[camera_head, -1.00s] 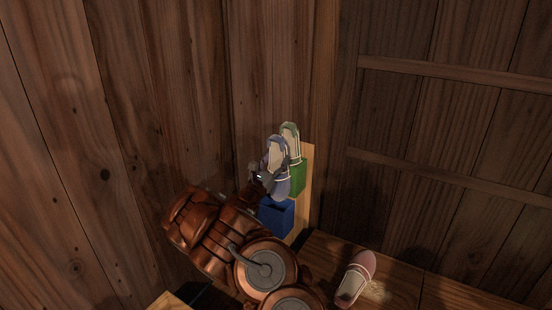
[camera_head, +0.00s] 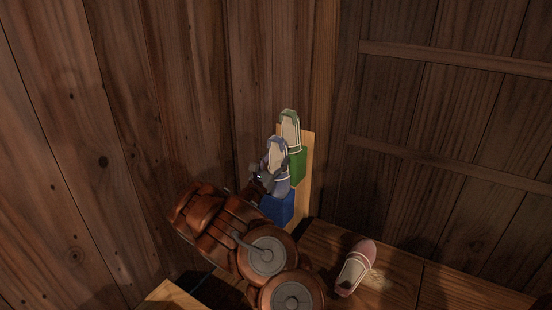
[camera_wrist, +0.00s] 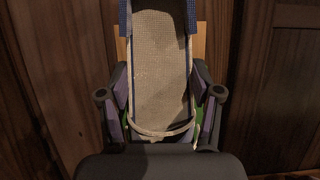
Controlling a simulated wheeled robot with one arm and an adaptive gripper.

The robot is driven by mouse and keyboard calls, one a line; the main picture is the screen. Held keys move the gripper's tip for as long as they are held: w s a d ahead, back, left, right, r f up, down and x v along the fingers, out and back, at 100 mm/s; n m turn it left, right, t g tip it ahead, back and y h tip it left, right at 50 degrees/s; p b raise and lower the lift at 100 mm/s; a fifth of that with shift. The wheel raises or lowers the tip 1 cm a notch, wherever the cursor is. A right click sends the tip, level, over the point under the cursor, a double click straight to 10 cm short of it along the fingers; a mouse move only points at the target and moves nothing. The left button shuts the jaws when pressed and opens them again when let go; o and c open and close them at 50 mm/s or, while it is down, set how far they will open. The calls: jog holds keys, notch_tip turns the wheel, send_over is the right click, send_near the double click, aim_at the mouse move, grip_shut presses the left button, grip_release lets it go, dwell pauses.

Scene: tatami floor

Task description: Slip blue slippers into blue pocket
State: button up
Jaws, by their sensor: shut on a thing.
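A pair of blue slippers (camera_head: 279,158) stands upright in my gripper (camera_head: 262,178), which is shut on it. The slippers are right above the blue pocket (camera_head: 277,208), with their lower end at its top edge; I cannot tell whether they are inside it. In the wrist view the fingers of my gripper (camera_wrist: 163,108) press on both sides of the slippers (camera_wrist: 160,70), whose pale woven sole and blue edges fill the middle. The pocket is hidden in the wrist view and partly covered by my arm in the head view.
A green pocket (camera_head: 298,165) holding green slippers (camera_head: 290,130) sits just above and behind, on a light wooden board (camera_head: 307,170). Pink slippers (camera_head: 355,268) lie on the wooden surface (camera_head: 400,285) at the lower right. Plank walls close in behind.

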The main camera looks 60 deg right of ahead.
aim_at(277, 168)
jog(key=shift+f+b, duration=0.9)
jog(key=shift+f, duration=1.05)
jog(key=o, duration=1.4)
jog(key=shift+o, duration=0.2)
jog(key=shift+a+f, duration=0.1)
jog(key=v, duration=1.1)
jog(key=shift+a, duration=0.4)
